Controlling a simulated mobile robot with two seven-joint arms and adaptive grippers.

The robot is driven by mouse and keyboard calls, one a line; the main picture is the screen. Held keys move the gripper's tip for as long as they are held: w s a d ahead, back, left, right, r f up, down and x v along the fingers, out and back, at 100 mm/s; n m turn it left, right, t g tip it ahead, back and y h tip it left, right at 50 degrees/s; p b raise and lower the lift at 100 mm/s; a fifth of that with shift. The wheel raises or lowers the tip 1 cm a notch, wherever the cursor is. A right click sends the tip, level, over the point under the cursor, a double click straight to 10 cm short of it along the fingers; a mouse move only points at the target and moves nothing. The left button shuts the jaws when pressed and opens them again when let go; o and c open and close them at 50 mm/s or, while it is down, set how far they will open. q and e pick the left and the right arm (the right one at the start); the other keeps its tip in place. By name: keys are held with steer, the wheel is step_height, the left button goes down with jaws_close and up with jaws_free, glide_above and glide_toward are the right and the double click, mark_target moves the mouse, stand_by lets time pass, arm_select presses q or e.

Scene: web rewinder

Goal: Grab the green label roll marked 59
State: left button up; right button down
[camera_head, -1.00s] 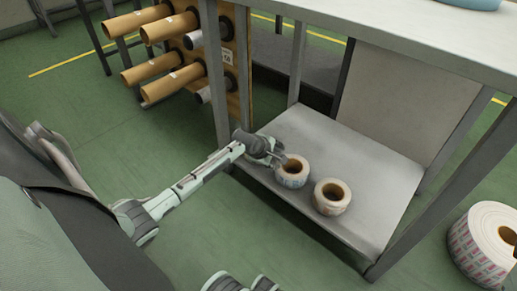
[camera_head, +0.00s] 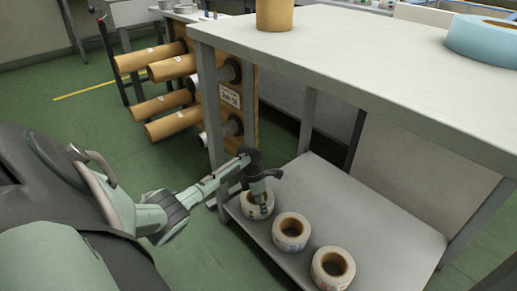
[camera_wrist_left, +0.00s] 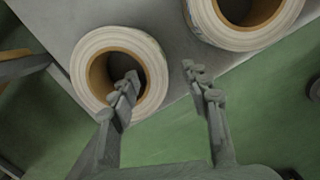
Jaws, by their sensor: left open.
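Three white label rolls with brown cores stand in a row on the lower shelf (camera_head: 375,215): a left one (camera_head: 262,211), a middle one (camera_head: 291,243) and a right one (camera_head: 330,280). No green label or number 59 is readable on them. My left gripper (camera_head: 257,187) is open at the left roll, partly covering it. In the left wrist view, this roll (camera_wrist_left: 84,65) has one finger over its core hole and the other beyond its outer edge; contact cannot be told. Part of another roll (camera_wrist_left: 205,20) shows there. My right gripper is not in view.
The table top (camera_head: 330,50) overhangs the shelf, with a leg (camera_head: 211,110) close to my left arm. A brown core (camera_head: 275,14) and a blue roll (camera_head: 485,40) stand on top. A rack of brown cores (camera_head: 168,95) is behind. The shelf's right side is clear.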

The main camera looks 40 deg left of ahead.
arm_select(q)
steer(key=f+b, duration=0.2)
steer(key=f, duration=0.1)
steer(key=f+b, duration=0.1)
steer(key=f, duration=0.1)
steer(key=shift+w+b, duration=0.3)
steer(key=shift+w, duration=0.05)
jaws_close()
steer(key=shift+a, duration=0.1)
